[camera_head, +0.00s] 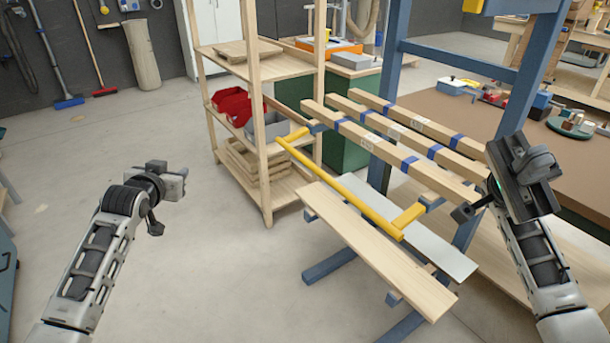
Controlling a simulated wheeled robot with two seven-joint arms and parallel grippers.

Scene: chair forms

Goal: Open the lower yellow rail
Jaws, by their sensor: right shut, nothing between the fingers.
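The lower yellow rail (345,187) is a long bar with a short yellow arm at each end, mounted on a blue frame. It runs slantwise in front of the wooden beams and above a pale wooden plank (375,250). My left gripper (167,200) is left of the rail, well apart from it over bare floor; its fingers are too unclear to tell open from shut. My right gripper (480,205) is shut and empty, right of the rail's near end and apart from it, close to the beam ends.
Wooden beams with blue bands (395,145) lie behind the rail. A wooden shelf (268,207) with red bins (238,104) stands at its far left end. A blue post (385,100) rises behind. A brown workbench (450,115) is at right. The floor at left is clear.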

